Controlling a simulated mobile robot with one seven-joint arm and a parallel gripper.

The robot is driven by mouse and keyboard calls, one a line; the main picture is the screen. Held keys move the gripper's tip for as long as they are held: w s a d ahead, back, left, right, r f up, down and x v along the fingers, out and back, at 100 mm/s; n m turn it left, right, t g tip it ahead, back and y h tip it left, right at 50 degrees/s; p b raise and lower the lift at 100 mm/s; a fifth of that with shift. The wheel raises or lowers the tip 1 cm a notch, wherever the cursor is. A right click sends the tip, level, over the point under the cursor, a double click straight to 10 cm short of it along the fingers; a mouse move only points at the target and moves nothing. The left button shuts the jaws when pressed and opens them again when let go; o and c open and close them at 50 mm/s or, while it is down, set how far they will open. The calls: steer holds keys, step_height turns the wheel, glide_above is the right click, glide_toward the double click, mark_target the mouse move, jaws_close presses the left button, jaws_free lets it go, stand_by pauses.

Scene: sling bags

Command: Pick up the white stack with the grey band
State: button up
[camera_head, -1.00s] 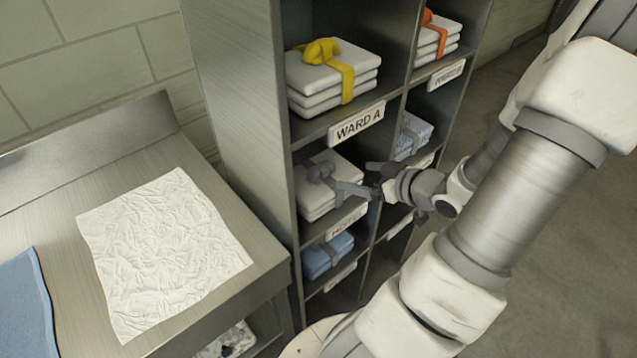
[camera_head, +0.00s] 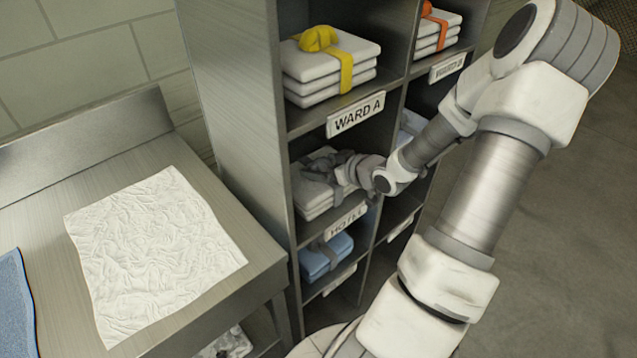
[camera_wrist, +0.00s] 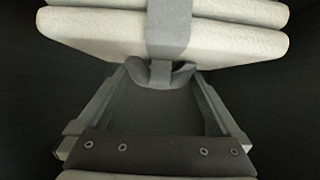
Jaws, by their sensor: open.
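The white stack with the grey band (camera_head: 313,200) sits in the left column's middle cubby in the head view, below the WARD A label. My gripper (camera_head: 338,168) reaches into that cubby from the right, at the stack's upper front, and covers part of it. In the wrist view the white layers (camera_wrist: 90,32) fill the top, with the grey band (camera_wrist: 170,30) running down the middle. My gripper (camera_wrist: 160,85) is open below them, its fingers apart. A grey, knot-like part of the band shows between the fingertips; whether they touch it is unclear.
The shelf's WARD A label (camera_head: 356,115) and cubby walls closely surround my arm. A yellow-banded stack (camera_head: 330,75) sits above, a blue stack (camera_head: 326,258) below, an orange-banded one (camera_head: 437,32) upper right. A bench with a white cloth (camera_head: 155,255) is left.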

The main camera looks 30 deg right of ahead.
steer(key=shift+w, duration=0.1)
steer(key=shift+c, duration=0.3)
jaws_close()
steer(key=shift+r, duration=0.15)
